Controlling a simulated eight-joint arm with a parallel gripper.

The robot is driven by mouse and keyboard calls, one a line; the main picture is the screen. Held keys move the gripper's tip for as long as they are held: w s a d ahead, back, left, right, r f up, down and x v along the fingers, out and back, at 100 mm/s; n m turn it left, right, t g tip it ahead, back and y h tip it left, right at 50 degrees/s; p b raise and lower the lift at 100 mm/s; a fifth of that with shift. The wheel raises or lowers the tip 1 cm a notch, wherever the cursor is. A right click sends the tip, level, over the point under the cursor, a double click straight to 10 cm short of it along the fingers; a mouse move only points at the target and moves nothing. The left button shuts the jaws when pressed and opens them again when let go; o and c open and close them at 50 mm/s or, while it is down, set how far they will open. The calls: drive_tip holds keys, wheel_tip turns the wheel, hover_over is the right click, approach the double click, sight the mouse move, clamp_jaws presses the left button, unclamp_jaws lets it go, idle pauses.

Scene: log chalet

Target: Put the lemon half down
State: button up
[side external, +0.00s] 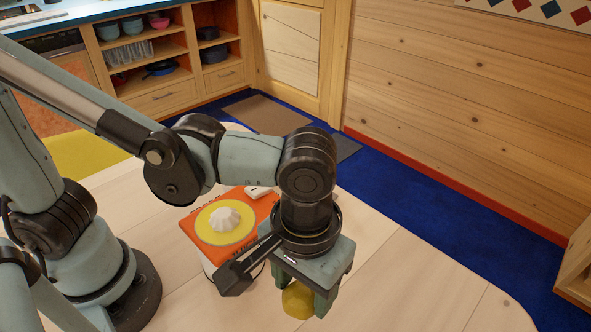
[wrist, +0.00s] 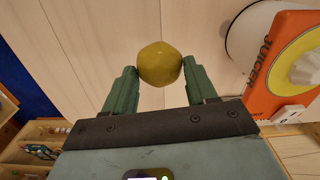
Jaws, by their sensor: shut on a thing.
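The yellow lemon half (side external: 297,301) is between the fingertips of my gripper (side external: 303,293), low over the pale wooden surface. In the wrist view the lemon half (wrist: 160,63) shows its rounded yellow skin, and the green fingers of my gripper (wrist: 160,72) are shut on its two sides. Its cut face is not visible. I cannot tell whether its underside touches the surface.
An orange juicer (side external: 196,232) with a yellow dish and white ribbed cone stands just left of my gripper; it also shows at the right of the wrist view (wrist: 262,97). The pale surface (side external: 420,270) right of the gripper is clear. Shelves (side external: 150,50) with bowls stand behind.

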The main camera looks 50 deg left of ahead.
drive_tip(key=w+a+f, duration=0.1)
drive_tip(key=w, duration=0.1)
drive_tip(key=w+a+f, duration=0.1)
drive_tip(key=w+f, duration=0.1)
drive_tip(key=w, duration=0.1)
drive_tip(key=w+a+f, duration=0.1)
drive_tip(key=w+f, duration=0.1)
drive_tip(key=w, duration=0.1)
drive_tip(key=shift+a+f, duration=0.2)
drive_tip(key=shift+f, duration=1.9)
drive_tip(key=shift+f, duration=0.1)
drive_tip(key=o, duration=1)
drive_tip(key=shift+o, duration=0.2)
wheel_tip(320, 180, up, 12)
drive_tip(key=a+t, duration=0.1)
drive_tip(key=a, duration=0.2)
drive_tip(key=w+a+r+t, duration=0.1)
drive_tip(key=a, duration=0.3)
drive_tip(key=a+r+t+h, duration=0.1)
drive_tip(key=a, duration=0.3)
drive_tip(key=shift+w+a+m, duration=0.1)
drive_tip(key=shift+w+m, duration=0.2)
drive_tip(key=shift+w, duration=0.1)
drive_tip(key=s+a+m+t+y, duration=0.1)
drive_tip(key=a+t, duration=0.3)
drive_tip(key=a, duration=0.5)
drive_tip(key=shift+a+f, duration=0.2)
drive_tip(key=shift+a, duration=0.15)
